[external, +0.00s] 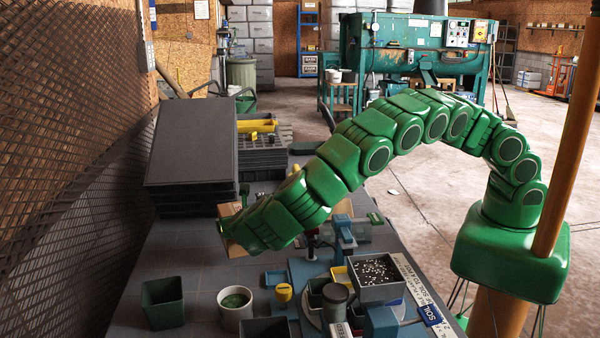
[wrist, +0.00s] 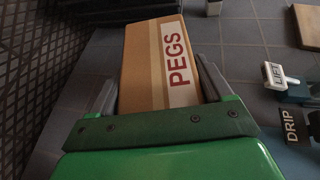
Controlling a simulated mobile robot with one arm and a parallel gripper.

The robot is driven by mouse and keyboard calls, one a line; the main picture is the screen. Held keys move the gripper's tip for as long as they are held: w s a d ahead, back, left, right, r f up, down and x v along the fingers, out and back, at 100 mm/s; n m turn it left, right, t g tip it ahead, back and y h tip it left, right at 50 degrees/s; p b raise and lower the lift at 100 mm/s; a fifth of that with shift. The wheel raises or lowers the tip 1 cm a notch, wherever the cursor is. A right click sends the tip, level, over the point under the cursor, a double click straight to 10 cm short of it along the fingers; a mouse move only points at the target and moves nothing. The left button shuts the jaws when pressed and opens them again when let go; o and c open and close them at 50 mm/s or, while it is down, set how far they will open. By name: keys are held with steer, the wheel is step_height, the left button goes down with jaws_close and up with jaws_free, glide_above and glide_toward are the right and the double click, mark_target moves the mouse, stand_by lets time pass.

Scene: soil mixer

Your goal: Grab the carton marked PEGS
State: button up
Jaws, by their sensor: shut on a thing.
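The carton marked PEGS (wrist: 150,62) is a brown box with a white label and red letters. In the wrist view it sits between the two fingers of my gripper (wrist: 158,85), which is shut on it. In the external view my gripper (external: 226,228) is at the end of my green arm, over the far left part of the table. I cannot tell whether the carton touches the table.
A stack of black trays (external: 192,150) stands behind my gripper. A green square pot (external: 162,302), a white round pot (external: 235,308) and a box of dark soil (external: 376,272) stand nearer the front. A mesh wall (external: 70,200) runs along the left.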

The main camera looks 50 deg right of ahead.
steer(key=s+r, duration=0.1)
steer(key=s+d+r, duration=0.2)
steer(key=r, duration=0.1)
steer(key=shift+d+r, duration=0.1)
steer(key=s+d+r, duration=0.3)
steer(key=s+d, duration=0.2)
steer(key=s, duration=0.1)
steer(key=shift+s+r, duration=0.25)
